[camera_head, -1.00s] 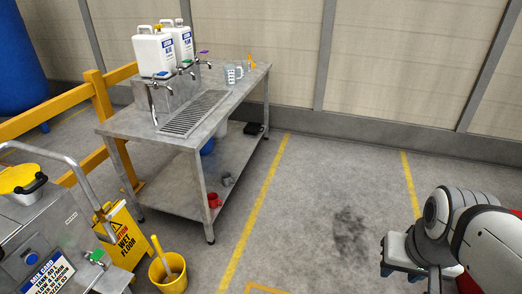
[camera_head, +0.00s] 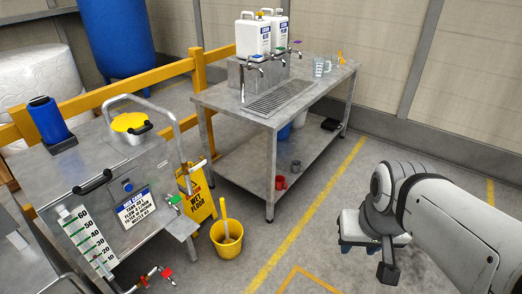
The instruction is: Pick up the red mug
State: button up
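The red mug (camera_head: 280,183) stands on the lower shelf (camera_head: 245,165) of the steel table, near its front right leg. It is small in the view and partly shaded by the tabletop. My gripper (camera_head: 386,275) is at the right of the view, in front of and to the right of the table, well apart from the mug. Its fingers are seen from behind and above, so I cannot tell whether they are open or shut.
A grey mug (camera_head: 296,165) stands behind the red one on the shelf. A yellow bucket (camera_head: 227,250) and a wet floor sign (camera_head: 198,195) stand left of the table. A steel cart (camera_head: 120,170) fills the left.

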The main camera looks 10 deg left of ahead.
aim_at(279, 179)
jog(key=z, duration=1.7)
jog(key=i, duration=2.45)
jog(key=u, duration=3)
